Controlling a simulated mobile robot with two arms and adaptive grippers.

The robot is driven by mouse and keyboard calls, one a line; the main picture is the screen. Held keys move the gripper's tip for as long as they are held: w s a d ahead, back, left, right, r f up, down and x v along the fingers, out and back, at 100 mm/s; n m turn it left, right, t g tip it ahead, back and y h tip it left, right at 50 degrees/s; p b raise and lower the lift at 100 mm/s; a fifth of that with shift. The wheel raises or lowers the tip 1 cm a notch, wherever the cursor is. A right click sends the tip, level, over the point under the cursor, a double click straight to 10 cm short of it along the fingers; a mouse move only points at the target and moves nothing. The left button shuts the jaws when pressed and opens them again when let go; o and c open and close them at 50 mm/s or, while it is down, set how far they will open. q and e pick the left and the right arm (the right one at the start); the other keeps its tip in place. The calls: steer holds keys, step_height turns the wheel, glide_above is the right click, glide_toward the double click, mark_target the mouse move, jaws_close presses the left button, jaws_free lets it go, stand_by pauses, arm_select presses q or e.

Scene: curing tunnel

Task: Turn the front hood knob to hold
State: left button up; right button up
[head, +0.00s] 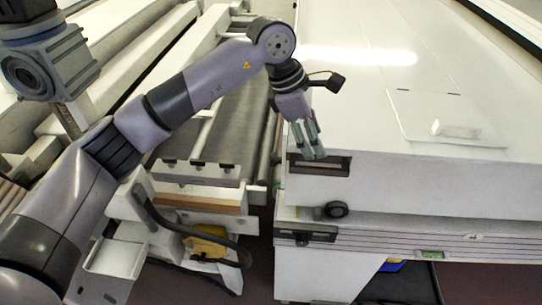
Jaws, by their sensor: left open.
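A round black knob (336,209) sits on the front face of the white hood machine (425,190), in the gap between its upper and lower housings. It looks like the front hood knob; its setting and any hold mark are too small to read. My left gripper (311,153) is open and empty, pointing down, above and slightly left of the knob. Its fingertips overlap the dark recessed slot (320,166) in the upper housing; I cannot tell whether they touch it. My right gripper is not in view.
A conveyor belt (222,125) runs back on the left, beside white rails. A black hose (190,232) loops below it. A dark latch plate (305,237) and a green level (430,254) are on the lower housing. A dark bin (402,285) is underneath.

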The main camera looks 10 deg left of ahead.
mark_target(271, 155)
arm_select(q)
steer(key=w+a+r+t+y, duration=0.1)
steer(key=w+a+r+y, duration=0.1)
steer(key=a, duration=0.3)
steer(key=w+a+r+y, duration=0.1)
steer(key=w+a+y, duration=0.15)
steer(key=a, duration=0.25)
steer(key=shift+n, duration=0.3)
steer(key=f+p, duration=0.2)
steer(key=f, duration=0.3)
steer(key=w+f+p, duration=0.1)
steer(key=f+p, duration=0.1)
steer(key=f, duration=0.3)
steer(key=f+p, duration=0.2)
steer(key=f, duration=0.4)
steer(key=shift+w+d+p, duration=0.25)
steer(key=shift+w+p, duration=0.05)
steer(key=shift+p, duration=0.05)
steer(key=shift+f, duration=0.35)
steer(key=shift+c, duration=0.2)
